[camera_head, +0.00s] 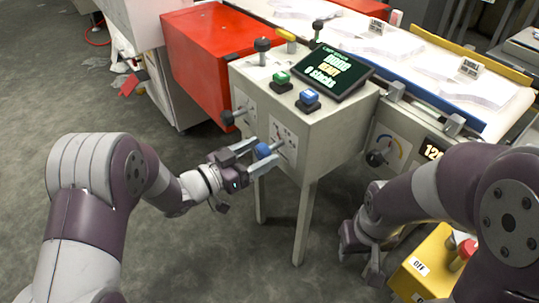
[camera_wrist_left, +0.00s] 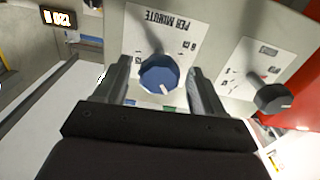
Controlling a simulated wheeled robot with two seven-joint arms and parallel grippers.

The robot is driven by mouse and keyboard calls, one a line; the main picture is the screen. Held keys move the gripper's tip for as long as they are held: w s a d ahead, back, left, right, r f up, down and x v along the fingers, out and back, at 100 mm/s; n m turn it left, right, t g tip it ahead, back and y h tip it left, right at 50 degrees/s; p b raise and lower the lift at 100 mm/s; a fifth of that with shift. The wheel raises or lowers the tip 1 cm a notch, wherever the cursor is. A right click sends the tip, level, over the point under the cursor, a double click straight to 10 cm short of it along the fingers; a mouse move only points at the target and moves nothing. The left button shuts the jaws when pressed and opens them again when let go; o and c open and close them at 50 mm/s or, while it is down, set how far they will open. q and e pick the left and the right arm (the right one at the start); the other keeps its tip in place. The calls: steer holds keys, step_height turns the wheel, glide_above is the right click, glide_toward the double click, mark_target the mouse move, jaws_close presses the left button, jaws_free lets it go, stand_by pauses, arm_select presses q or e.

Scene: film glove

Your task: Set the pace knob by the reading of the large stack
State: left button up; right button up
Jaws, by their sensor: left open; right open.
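A blue knob (camera_head: 263,150) sits on the front of the cream console (camera_head: 318,130). In the left wrist view the blue knob (camera_wrist_left: 160,76) has a white mark and a plate reading "PER MINUTE", upside down. My left gripper (camera_head: 260,160) is open, with one finger on each side of this knob; contact cannot be told. White stacks (camera_head: 380,46) (camera_head: 470,90) lie on the light table behind, with small signs (camera_head: 376,26) (camera_head: 471,68) too small to read. My right gripper (camera_head: 372,262) hangs low at the right, beside the yellow box, with no object visible in it.
A black knob (camera_head: 228,117) is left of the blue one. A "120" display (camera_head: 434,152) and dial (camera_head: 377,157) are at right. A red cabinet (camera_head: 205,50) stands behind.

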mark_target(270, 147)
arm_select(q)
steer(key=shift+b+x, duration=0.4)
steer(key=shift+x, duration=1.3)
steer(key=c, duration=1)
steer(key=shift+c, duration=0.2)
steer(key=m, duration=0.3)
steer(key=shift+b, duration=0.3)
steer(key=m, duration=0.2)
steer(key=shift+s+m+b, duration=0.1)
steer(key=shift+m+b, duration=0.3)
steer(key=m+b, duration=0.1)
steer(key=m, duration=0.2)
steer(key=shift+f+b, duration=0.15)
steer(key=shift+b, duration=0.15)
steer(key=shift+m+b, duration=0.6)
steer(key=shift+m, duration=0.8)
